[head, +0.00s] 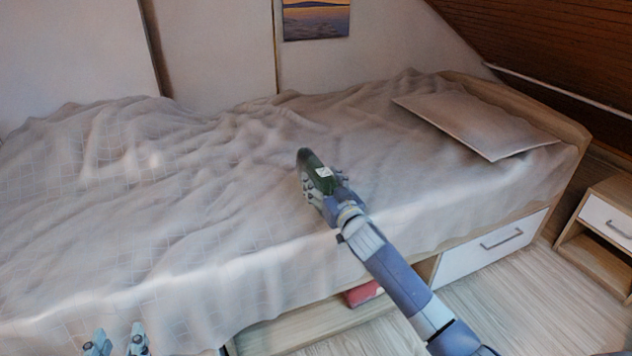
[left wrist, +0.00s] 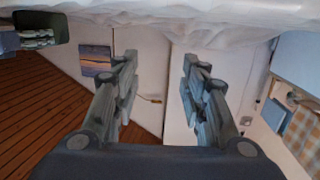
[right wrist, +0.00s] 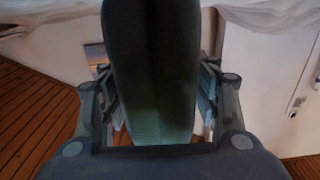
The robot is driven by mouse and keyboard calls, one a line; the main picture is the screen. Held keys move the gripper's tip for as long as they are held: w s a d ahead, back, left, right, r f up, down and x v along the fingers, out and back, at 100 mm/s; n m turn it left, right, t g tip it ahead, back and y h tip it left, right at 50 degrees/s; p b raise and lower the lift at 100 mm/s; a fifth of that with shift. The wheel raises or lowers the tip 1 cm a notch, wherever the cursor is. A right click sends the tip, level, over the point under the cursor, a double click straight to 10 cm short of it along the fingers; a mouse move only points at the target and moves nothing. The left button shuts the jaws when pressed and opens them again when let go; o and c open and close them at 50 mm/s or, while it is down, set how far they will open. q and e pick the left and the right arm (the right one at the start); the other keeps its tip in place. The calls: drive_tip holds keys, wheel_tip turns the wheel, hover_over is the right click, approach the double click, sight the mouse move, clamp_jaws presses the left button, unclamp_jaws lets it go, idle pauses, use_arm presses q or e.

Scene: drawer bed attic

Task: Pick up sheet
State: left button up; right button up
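The sheet (head: 215,190) is a pale, rumpled cloth with a faint grid pattern. It covers the bed and hangs over its front side; in the left wrist view a pale cloth (left wrist: 190,20) runs along the top. My left gripper (head: 117,343) is at the lower left, by the sheet's hanging front. Its fingers are apart with nothing between them in the left wrist view (left wrist: 160,80). Whether that object touches the sheet is unclear.
A flat pale pillow (head: 475,122) lies at the bed's right end. Below are a white drawer (head: 485,250) and an open compartment with a red item (head: 363,293). A nightstand (head: 600,225) stands at right. The wooden floor (head: 530,310) in front is clear.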

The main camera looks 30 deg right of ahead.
drive_tip(key=c, duration=0.9)
clamp_jaws()
drive_tip(key=shift+r, duration=0.15)
